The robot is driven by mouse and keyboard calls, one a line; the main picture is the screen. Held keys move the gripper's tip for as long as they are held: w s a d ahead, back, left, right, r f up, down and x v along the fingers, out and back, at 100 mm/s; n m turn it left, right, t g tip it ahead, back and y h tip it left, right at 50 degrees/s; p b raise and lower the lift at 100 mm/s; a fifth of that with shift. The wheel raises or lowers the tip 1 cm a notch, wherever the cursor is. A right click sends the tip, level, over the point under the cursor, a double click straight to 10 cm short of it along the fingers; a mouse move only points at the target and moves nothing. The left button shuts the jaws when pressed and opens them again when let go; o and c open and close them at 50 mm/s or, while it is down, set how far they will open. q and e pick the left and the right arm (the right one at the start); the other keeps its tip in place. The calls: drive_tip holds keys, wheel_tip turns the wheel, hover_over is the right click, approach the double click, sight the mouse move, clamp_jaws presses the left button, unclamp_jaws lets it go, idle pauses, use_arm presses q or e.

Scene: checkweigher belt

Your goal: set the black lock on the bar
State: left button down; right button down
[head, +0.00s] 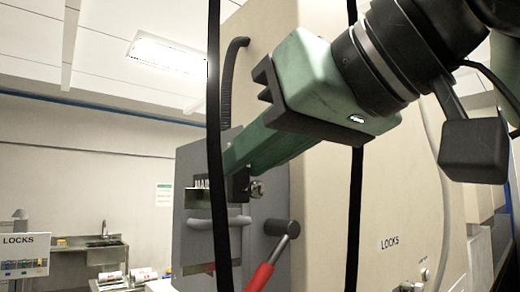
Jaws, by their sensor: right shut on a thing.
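My right gripper (236,165) comes in from the upper right, its long green fingers reaching to the front of a grey switch box. A small black body (238,186), which looks like the black lock, shows just under the fingertips, with a shiny metal part beside it. The fingers hide part of it. A rounded grey bar (218,222) lies across the box (194,240) below the fingertips, and the lock appears above it. I cannot tell whether they touch. My left gripper is not in view.
A lever with a red grip (260,277) sticks out below the gripper. Two black upright strips (215,120) cross the view. A tall beige cabinet (325,225) stands behind. A LOCKS sign (22,255) and a steel sink bench (85,252) are at the left.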

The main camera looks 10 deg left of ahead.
drive_tip(key=shift+a, duration=0.1)
idle(0.5)
drive_tip(key=shift+f, duration=0.15)
drive_tip(key=shift+f+b, duration=2.1)
drive_tip(key=shift+f, duration=0.15)
drive_tip(key=c, duration=1.2)
unclamp_jaws()
drive_tip(key=b+v, duration=0.2)
drive_tip(key=v, duration=0.6)
drive_tip(key=shift+w, duration=0.15)
